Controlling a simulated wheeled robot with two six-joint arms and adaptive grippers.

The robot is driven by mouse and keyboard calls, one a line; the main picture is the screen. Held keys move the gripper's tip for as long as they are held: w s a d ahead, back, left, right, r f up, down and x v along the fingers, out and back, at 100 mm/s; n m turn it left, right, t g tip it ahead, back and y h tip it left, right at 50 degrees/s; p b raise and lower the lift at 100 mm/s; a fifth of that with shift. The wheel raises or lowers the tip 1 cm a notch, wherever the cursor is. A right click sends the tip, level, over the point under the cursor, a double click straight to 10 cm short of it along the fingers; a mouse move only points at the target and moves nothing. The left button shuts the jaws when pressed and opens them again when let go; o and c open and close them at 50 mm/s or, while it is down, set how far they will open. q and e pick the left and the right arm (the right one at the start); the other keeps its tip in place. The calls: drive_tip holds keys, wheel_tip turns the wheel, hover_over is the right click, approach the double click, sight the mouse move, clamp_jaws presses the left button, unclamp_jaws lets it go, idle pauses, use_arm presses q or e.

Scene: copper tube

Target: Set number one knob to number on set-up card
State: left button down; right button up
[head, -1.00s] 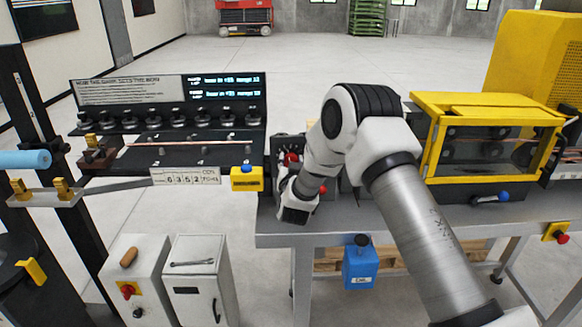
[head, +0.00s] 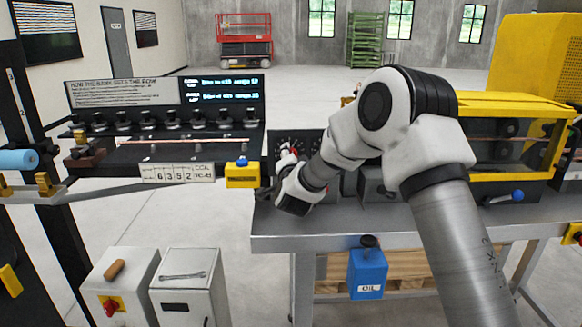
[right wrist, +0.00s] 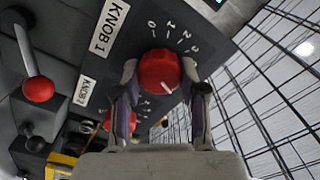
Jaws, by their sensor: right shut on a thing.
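In the right wrist view the red knob (right wrist: 158,70) beside the KNOB 1 label (right wrist: 113,28) sits between the fingers of my right gripper (right wrist: 160,82). The fingers are shut on it from both sides. Its white mark points down and right, away from the printed scale of numbers. A second red knob (right wrist: 107,122) by the KNOB 2 label (right wrist: 88,92) is partly behind a finger. In the head view the white card (head: 177,173) reads 6 3 5 2. My right arm hides most of the knob panel (head: 283,138). My left gripper is not in view.
A red-balled lever (right wrist: 38,88) stands beside the knobs. In the head view a yellow box with a blue button (head: 242,174) is left of my right gripper. A yellow-framed machine (head: 515,108) stands right, and a blue oil box (head: 367,273) hangs at the bench front.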

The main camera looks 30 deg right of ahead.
drive_tip(key=shift+m, duration=0.3)
drive_tip(key=shift+r, duration=0.1)
drive_tip(key=o, duration=1.1)
drive_tip(key=shift+o, duration=0.2)
drive_tip(key=v, duration=1.2)
